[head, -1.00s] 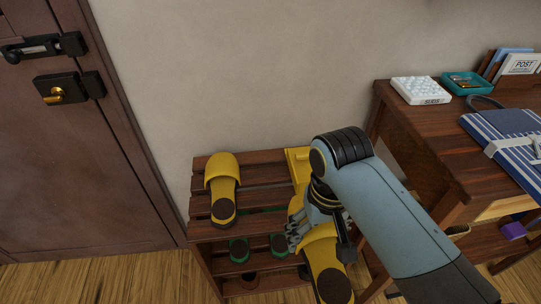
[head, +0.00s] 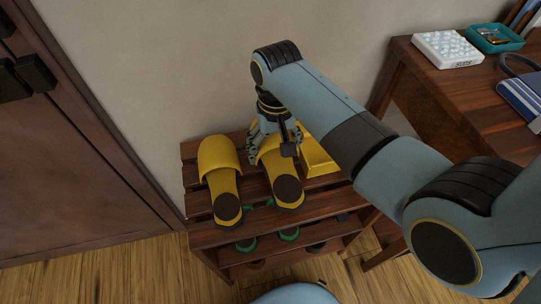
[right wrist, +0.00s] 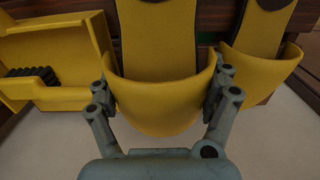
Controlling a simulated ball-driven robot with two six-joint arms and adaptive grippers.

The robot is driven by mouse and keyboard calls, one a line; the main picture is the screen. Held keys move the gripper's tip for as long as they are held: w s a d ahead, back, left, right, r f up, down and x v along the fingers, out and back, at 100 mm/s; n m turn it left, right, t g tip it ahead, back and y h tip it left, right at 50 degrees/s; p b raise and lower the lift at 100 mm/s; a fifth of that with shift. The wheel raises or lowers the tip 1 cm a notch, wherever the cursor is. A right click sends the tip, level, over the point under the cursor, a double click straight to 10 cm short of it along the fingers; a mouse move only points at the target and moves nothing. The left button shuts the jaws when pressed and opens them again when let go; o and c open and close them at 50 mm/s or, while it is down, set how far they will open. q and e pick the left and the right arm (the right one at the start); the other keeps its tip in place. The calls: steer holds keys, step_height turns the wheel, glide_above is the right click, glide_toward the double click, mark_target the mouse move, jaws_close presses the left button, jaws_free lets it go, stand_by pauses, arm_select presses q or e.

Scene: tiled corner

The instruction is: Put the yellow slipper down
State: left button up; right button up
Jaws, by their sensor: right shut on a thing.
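The yellow slipper (head: 286,184) is at the top of the wooden shoe rack (head: 200,236), beside another yellow slipper (head: 221,180) on its left. Both have their toe ends toward the wall. My right gripper (head: 266,143) is shut on the toe part of the right-hand slipper. In the right wrist view the fingers (right wrist: 163,97) press on both sides of that toe (right wrist: 160,105). I cannot tell whether its sole rests on the slats. My left gripper is not in view.
A yellow tray-like box (head: 318,158) sits on the rack just right of the held slipper. Green slippers (head: 289,234) are on the lower shelf. A wooden desk with a white egg-carton-like box (head: 447,49) stands at the right, a door (head: 60,170) at the left.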

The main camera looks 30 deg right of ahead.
steer(key=shift+w+f, duration=0.6)
steer(key=shift+w, duration=0.25)
steer(key=shift+f+b, duration=0.8)
steer(key=shift+f, duration=1.1)
steer(key=shift+f, duration=0.15)
steer(key=o, duration=1)
